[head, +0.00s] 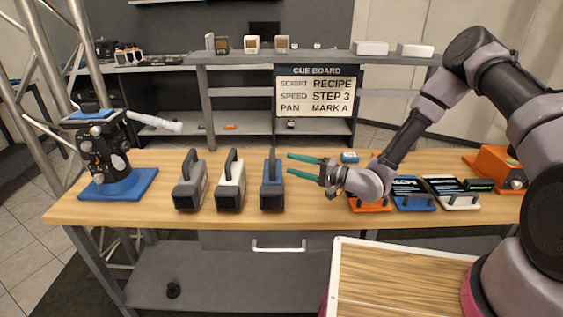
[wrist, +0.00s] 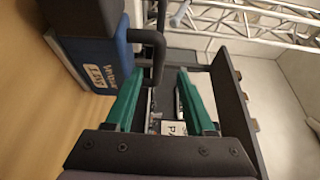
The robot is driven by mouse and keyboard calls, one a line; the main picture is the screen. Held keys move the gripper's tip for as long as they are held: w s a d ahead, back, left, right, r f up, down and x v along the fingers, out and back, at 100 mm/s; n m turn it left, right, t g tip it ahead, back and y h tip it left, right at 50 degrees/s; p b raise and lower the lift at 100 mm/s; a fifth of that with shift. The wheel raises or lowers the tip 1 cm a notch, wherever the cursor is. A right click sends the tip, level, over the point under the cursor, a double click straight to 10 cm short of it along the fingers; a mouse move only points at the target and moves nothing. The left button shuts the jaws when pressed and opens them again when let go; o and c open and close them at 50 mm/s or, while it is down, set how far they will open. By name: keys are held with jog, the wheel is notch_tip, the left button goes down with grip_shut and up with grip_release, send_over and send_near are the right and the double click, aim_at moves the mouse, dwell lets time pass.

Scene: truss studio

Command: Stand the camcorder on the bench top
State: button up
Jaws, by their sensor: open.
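Three camcorders stand upright in a row on the wooden bench top (head: 115,212): a grey one (head: 188,190), a white one (head: 230,190) and a blue one with dark parts (head: 271,192). Each has a dark handle on top. My gripper (head: 288,164) is open and empty, its green fingers pointing left, just right of the blue camcorder's upper part. In the wrist view the blue camcorder (wrist: 108,50) is at upper left. Its handle (wrist: 156,52) shows just ahead of the space between my open fingertips (wrist: 158,74). I cannot tell whether they touch.
A black device on a blue base (head: 130,186) stands at the bench's left end. Orange, blue and white plates (head: 414,203) and an orange box (head: 492,168) are to the right. The front left bench is clear.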

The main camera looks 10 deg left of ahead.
jog(key=shift+s+d, duration=0.1)
jog(key=shift+d, duration=0.4)
